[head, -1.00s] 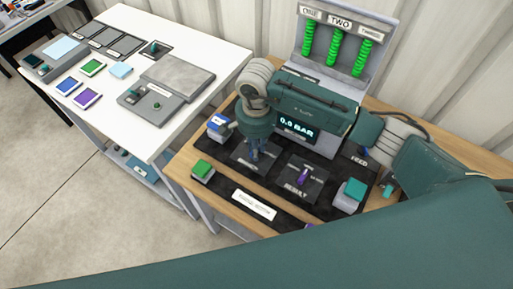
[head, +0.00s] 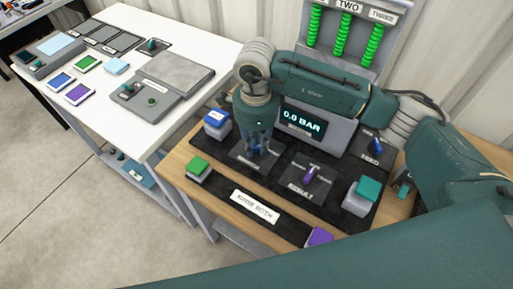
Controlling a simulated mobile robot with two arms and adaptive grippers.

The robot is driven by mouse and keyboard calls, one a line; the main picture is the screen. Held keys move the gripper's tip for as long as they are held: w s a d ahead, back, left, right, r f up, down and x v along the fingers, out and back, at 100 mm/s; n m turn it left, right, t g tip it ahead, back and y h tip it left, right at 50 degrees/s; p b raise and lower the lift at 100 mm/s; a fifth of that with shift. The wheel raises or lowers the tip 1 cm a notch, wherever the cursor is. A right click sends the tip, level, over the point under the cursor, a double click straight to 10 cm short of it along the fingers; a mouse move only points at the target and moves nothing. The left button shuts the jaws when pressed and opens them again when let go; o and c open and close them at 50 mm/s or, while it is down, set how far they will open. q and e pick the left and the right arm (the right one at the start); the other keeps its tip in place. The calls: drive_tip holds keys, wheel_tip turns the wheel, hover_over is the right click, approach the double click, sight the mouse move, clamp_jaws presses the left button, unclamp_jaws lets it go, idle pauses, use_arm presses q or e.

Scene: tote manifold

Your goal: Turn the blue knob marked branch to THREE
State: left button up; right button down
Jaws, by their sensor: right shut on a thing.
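My right gripper (head: 257,147) reaches down onto the dark branch plate (head: 243,163) and is shut on the blue branch knob (head: 256,151). Only small bits of blue show between the fingers, so I cannot tell which mark the knob points at. The plate's label is partly covered and too small to read fully. The display (head: 302,124) behind reads 0.0 BAR. Three green coils (head: 342,35) stand at the back, with labels TWO and THREE readable. My left gripper is not in view.
A white table (head: 200,45) is at left.

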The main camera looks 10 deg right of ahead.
sight(256, 147)
drive_tip(key=shift+m+b, duration=0.4)
drive_tip(key=shift+m, duration=0.4)
drive_tip(key=shift+w+r, duration=0.1)
drive_tip(key=c, duration=1.6)
unclamp_jaws()
drive_tip(key=shift+o, duration=0.2)
wheel_tip(256, 147, up, 12)
